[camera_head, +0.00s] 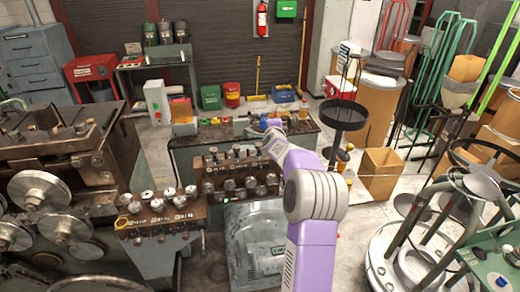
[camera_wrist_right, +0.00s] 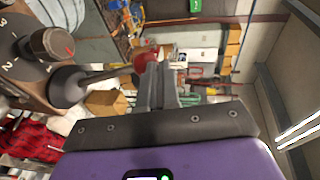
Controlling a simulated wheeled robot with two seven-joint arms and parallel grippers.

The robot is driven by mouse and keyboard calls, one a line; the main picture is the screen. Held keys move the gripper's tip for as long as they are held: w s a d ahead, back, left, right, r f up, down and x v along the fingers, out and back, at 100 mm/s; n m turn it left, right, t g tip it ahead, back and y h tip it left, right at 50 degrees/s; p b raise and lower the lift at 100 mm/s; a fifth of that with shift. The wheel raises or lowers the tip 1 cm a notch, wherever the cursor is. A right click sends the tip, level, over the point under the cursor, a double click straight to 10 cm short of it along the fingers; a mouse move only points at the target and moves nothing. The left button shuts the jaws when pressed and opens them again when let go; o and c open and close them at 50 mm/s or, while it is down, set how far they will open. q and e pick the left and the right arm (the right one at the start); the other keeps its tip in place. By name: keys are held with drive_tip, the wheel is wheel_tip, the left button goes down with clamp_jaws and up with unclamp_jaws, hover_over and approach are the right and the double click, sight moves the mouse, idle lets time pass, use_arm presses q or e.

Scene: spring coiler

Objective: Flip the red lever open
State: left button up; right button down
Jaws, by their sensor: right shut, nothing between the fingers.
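The red lever shows in the right wrist view as a metal rod rising from a round black base, with a red knob (camera_wrist_right: 146,58) at its end. The rod points to the right, toward the fingers. My right gripper (camera_wrist_right: 163,72) is shut and empty, its fingertips right beside the red knob. I cannot tell whether they touch it. In the head view my purple right arm reaches over the machine's control bank, and its gripper and the red lever cannot be made out there. My left gripper is in neither view.
A dark dial knob (camera_wrist_right: 48,44) on a numbered plate sits close to the lever base. In the head view, a bank of several knobs (camera_head: 235,170) stands before a cluttered bench (camera_head: 186,144). A black round tray (camera_head: 344,115) stands right of my arm.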

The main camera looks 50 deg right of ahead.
drive_tip(key=shift+r, duration=0.15)
drive_tip(key=shift+w+r, duration=0.1)
drive_tip(key=shift+w, duration=0.05)
idle(0.4)
drive_tip(key=s+a+r+p, duration=0.2)
drive_tip(key=s+a+r, duration=0.5)
drive_tip(key=a, duration=0.2)
drive_tip(key=shift+s+a+r, duration=0.15)
drive_tip(key=shift+a, duration=0.05)
